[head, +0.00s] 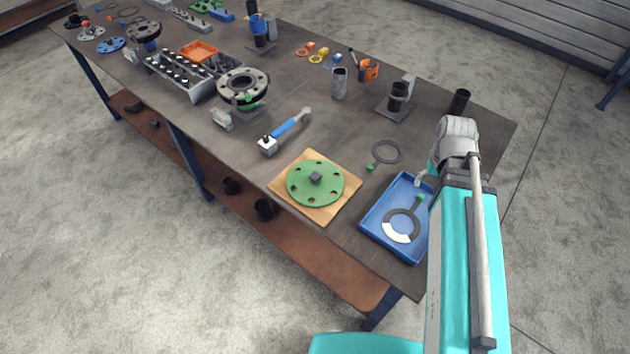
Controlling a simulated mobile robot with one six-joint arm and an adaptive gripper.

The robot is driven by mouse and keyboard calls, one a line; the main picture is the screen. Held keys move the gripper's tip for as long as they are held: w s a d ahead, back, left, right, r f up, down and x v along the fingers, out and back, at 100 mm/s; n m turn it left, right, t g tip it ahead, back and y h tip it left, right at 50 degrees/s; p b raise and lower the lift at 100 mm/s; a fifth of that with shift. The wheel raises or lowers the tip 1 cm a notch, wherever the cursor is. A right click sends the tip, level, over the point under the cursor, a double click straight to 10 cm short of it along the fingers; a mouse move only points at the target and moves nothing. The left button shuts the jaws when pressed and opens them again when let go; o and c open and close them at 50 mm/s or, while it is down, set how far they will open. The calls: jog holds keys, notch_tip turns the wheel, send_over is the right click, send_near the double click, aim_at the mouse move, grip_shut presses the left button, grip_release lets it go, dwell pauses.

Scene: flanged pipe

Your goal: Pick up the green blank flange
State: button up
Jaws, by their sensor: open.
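The green blank flange (303,188) is a flat round disc with several bolt holes around its edge. It lies flat on a tan square mat (324,214) near the front edge of the workbench, with a small dark grey block (316,178) at its centre. My gripper (420,179) is to the right of the flange, by the far edge of the blue tray, and apart from the flange. Only a small part of it shows beside my arm; the rest is hidden. It is open, and I see nothing held in it.
A blue-handled tool (286,128) lies behind the flange. A parts bin (201,93) and flanged pipe pieces crowd the far left.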

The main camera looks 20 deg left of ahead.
jog(key=w+a+n, duration=0.3)
jog(key=a, duration=0.5)
jog(key=w+a+n, duration=0.2)
jog(key=a+n, duration=0.1)
jog(key=a, duration=0.5)
jog(key=n+h, duration=0.1)
jog(key=n, duration=0.5)
send_over(316, 175)
jog(key=a, duration=0.2)
jog(key=shift+w+d+f, duration=0.2)
jog(key=shift+d, duration=0.05)
jog(key=shift+b, duration=0.3)
jog(key=f+b, duration=0.2)
jog(key=f, duration=0.1)
jog(key=f+b, duration=0.2)
jog(key=b, duration=0.1)
jog(key=d+f+b, duration=0.1)
jog(key=f+b, duration=0.2)
jog(key=shift+s+f, duration=0.15)
jog(key=shift+f, duration=0.15)
jog(key=shift+f+b, duration=0.1)
jog(key=shift+b, duration=0.25)
jog(key=shift+s+d+f+b, duration=0.1)
jog(key=shift+f+b, duration=1.15)
jog(key=shift+s+d+f+b, duration=0.1)
jog(key=shift+f+b, duration=1.15)
